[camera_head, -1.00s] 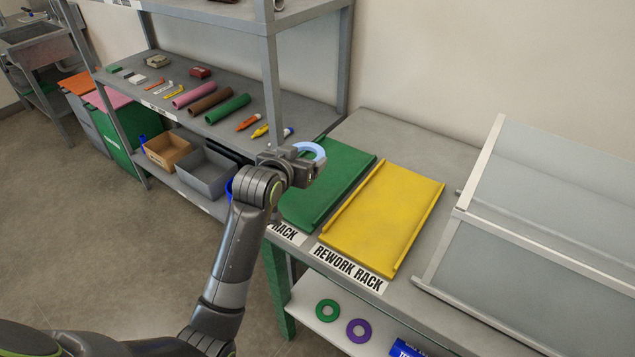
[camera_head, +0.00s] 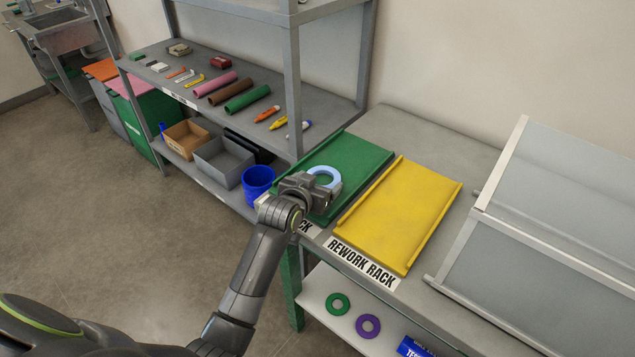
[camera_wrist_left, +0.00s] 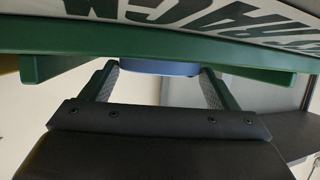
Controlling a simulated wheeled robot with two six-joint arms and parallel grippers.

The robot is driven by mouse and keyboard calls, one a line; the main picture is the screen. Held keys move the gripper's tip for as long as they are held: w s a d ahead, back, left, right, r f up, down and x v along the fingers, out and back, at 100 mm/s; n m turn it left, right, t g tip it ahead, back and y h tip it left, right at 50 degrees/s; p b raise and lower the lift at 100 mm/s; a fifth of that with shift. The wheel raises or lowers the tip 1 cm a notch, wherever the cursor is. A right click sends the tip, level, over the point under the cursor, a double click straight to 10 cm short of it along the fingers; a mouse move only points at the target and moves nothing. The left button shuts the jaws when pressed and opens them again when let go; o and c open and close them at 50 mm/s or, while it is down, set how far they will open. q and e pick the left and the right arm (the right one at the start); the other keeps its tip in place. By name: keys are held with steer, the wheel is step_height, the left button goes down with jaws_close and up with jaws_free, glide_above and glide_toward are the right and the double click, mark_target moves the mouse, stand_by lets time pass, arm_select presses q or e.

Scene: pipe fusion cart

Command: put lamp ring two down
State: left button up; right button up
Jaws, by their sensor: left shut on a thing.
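A light blue ring (camera_head: 325,177), which I take to be lamp ring two, is in my left gripper (camera_head: 314,184) over the green rack (camera_head: 352,155). The ring lies roughly flat, and I cannot tell whether it touches the rack. In the left wrist view the gripper (camera_wrist_left: 160,85) has its two fingers on either side of the blue ring (camera_wrist_left: 160,68), only a thin edge of which shows. The green rack's edge (camera_wrist_left: 60,40) runs across that view. My right gripper is not in view.
A yellow rework rack (camera_head: 400,210) lies just right of the green rack. A green ring (camera_head: 338,304) and a purple ring (camera_head: 368,326) lie on the lower shelf. A blue bin (camera_head: 258,182) stands left of the gripper. A grey-panelled frame (camera_head: 560,230) stands at the right.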

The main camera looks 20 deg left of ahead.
arm_select(q)
steer(key=o, duration=1)
steer(key=shift+f, duration=0.1)
steer(key=shift+c, duration=0.2)
steer(key=shift+r, duration=0.2)
steer(key=v, duration=1.2)
